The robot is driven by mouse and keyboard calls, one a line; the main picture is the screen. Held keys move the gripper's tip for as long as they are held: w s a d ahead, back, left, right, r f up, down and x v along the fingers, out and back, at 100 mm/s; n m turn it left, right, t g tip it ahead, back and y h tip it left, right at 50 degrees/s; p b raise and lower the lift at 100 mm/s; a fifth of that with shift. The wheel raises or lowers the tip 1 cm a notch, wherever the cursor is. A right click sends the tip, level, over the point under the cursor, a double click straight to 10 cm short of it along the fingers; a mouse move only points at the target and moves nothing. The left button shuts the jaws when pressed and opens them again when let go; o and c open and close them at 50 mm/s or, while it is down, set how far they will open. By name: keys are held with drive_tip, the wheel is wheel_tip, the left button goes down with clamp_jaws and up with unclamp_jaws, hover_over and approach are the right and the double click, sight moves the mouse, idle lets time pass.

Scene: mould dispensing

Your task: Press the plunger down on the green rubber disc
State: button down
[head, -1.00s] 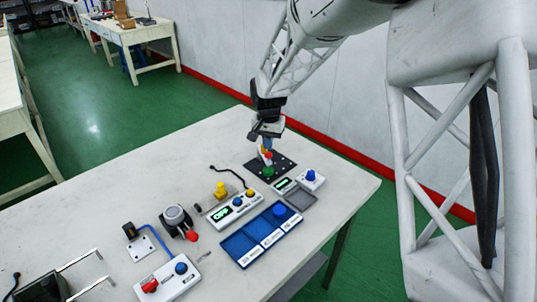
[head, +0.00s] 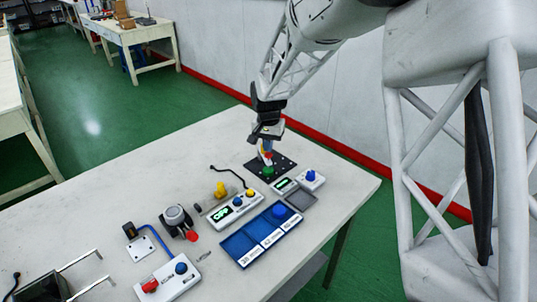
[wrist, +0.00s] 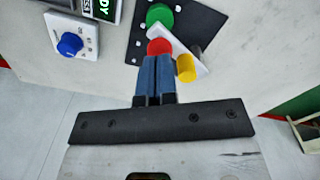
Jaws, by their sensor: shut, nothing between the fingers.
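My gripper (wrist: 155,75) is shut and empty, its two blue fingers side by side. In the wrist view its tips are at a red knob (wrist: 160,47) and overlap its lower edge; I cannot tell whether they touch. The red knob sits by a white bracket (wrist: 176,45) with a yellow knob (wrist: 185,68) on it. The green rubber disc (wrist: 160,15) lies just beyond the red knob, on a black plate (wrist: 205,22). In the head view, my gripper (head: 266,149) is above the green disc (head: 268,171). I cannot tell for sure which part is the plunger.
A white box with a blue knob (head: 311,175) and a small display unit (head: 285,184) stand just right of the plate. A blue tray (head: 239,244), a button box (head: 233,211) and a grey round device (head: 175,215) are nearer.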

drive_tip(key=shift+f, duration=1.2)
idle(0.5)
drive_tip(key=shift+r, duration=0.1)
wheel_tip(320, 180, up, 12)
idle(1.8)
drive_tip(key=shift+s+r, duration=0.1)
drive_tip(key=shift+r, duration=0.05)
idle(0.4)
drive_tip(key=s+d+r+n+t, duration=0.1)
drive_tip(key=s+d+r, duration=0.4)
drive_tip(key=s, duration=0.4)
drive_tip(key=s+d+r, duration=0.3)
drive_tip(key=s+d, duration=0.5)
drive_tip(key=s, duration=0.2)
drive_tip(key=s+d+f+n, duration=0.1)
drive_tip(key=s+d, duration=0.2)
drive_tip(key=s, duration=0.8)
drive_tip(key=s+d+f+t, duration=0.1)
drive_tip(key=s+d, duration=0.3)
drive_tip(key=s, duration=0.7)
drive_tip(key=shift+s+f+n+t, duration=0.2)
drive_tip(key=shift+f+n+t, duration=0.1)
drive_tip(key=shift+n, duration=0.1)
drive_tip(key=shift+d, duration=0.1)
